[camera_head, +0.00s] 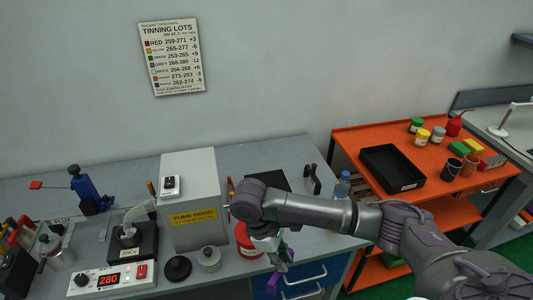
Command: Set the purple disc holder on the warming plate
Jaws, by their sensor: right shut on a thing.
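My right gripper (273,262) reaches in from the right and points down at the front edge of the grey bench. It is shut on a small purple thing (273,284), which I take for the purple disc holder; it hangs in front of the blue drawers, and the fingers partly hide it. A flat black square plate (270,178) lies on the bench behind my wrist, partly covered by it; it may be the warming plate, but I cannot be sure. My left gripper is not in view.
A fume hood box (190,190), a black solder unit (130,245) and a controller reading 280 (110,279) stand on the left. A red container (247,242) is close beside my gripper. A bottle (342,187) stands at the bench's right end. An orange cart (360,140) is beyond.

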